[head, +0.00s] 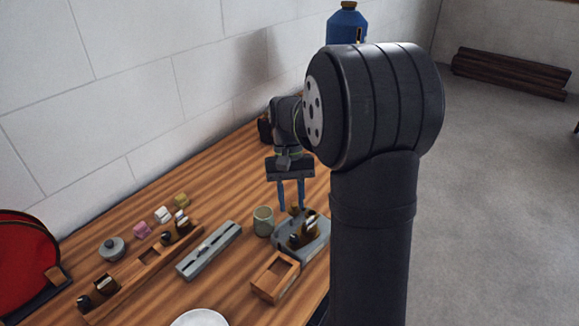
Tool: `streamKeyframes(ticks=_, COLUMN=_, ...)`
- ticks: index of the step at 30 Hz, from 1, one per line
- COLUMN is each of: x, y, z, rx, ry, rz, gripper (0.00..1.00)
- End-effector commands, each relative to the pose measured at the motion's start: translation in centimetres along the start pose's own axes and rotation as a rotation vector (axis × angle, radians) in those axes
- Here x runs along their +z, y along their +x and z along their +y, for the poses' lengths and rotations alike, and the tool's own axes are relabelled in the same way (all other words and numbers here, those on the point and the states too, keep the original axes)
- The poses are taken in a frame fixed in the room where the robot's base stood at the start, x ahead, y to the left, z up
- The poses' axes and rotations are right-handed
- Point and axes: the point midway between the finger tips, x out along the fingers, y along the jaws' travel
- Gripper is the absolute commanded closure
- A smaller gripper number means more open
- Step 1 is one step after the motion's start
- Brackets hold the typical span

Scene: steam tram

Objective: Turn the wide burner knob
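A grey block (316,234) stands on the wooden table with dark and brass-coloured knob-like parts (301,238) on its top. A small brown part (295,210) shows at its far edge, by my fingertips. I cannot tell which of these is the wide burner knob. My gripper (291,208) points down above the far side of the block. Its two blue fingers are apart, with a gap between them. I cannot tell whether the fingertips touch the brown part. My arm hides the table to the right.
A greenish cup (263,221) stands just left of the block. An open wooden box (275,277) is in front of it. A grey slotted rail (209,250) and a long wooden rack (148,276) lie to the left. A white plate (199,318) is at the front. A wall borders the back.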

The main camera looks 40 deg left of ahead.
Motion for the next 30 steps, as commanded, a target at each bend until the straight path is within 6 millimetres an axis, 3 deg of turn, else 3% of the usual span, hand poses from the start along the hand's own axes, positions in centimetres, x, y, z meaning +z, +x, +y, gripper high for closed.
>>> streamKeyframes(ticks=6, x=-0.1, y=-5.2, z=0.0, rx=0.000, ry=0.000, rz=0.003, gripper=0.69)
streamKeyframes(ticks=12, x=-0.1, y=-8.1, z=0.0, rx=0.000, ry=0.000, rz=0.002, gripper=0.69)
streamKeyframes(ticks=26, x=0.0, y=-9.1, z=0.0, rx=0.001, ry=-0.002, rz=0.000, gripper=0.69)
streamKeyframes(ticks=30, x=0.2, y=-9.0, z=-1.1, rx=0.048, ry=-0.113, rz=0.004, gripper=0.69)
